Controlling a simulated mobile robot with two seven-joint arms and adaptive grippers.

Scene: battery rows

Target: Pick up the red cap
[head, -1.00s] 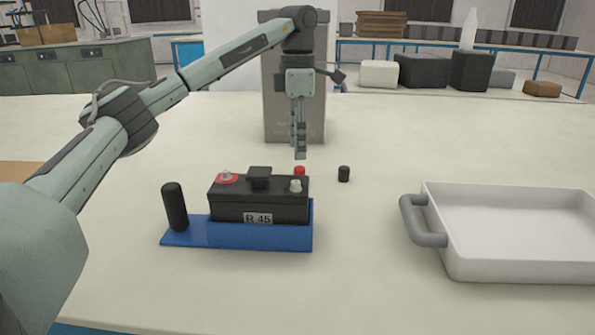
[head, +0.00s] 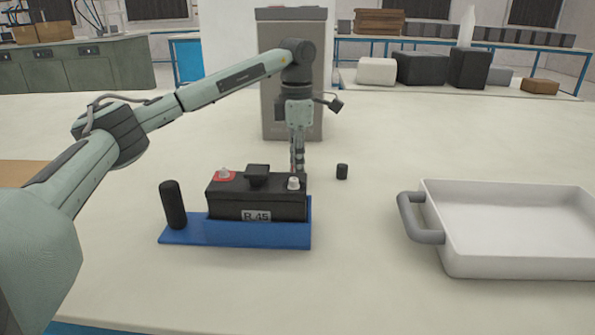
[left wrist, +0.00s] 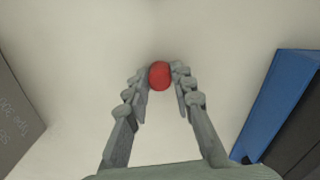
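The red cap (left wrist: 160,75) shows in the left wrist view between the fingertips of my left gripper (left wrist: 161,74). One finger is on each side of the cap, very close to it; I cannot tell whether they press on it. In the head view my left gripper (head: 297,172) points down behind the right end of the black battery (head: 256,199), low over the table. The cap is mostly hidden there by the gripper and the battery. My right gripper is not in view.
The battery stands on a blue tray (head: 190,232) with an upright black cylinder (head: 173,205). A small black cap (head: 342,172) stands right of my gripper. A white handled tray (head: 450,250) is at the right. A grey box (head: 291,90) stands behind my gripper.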

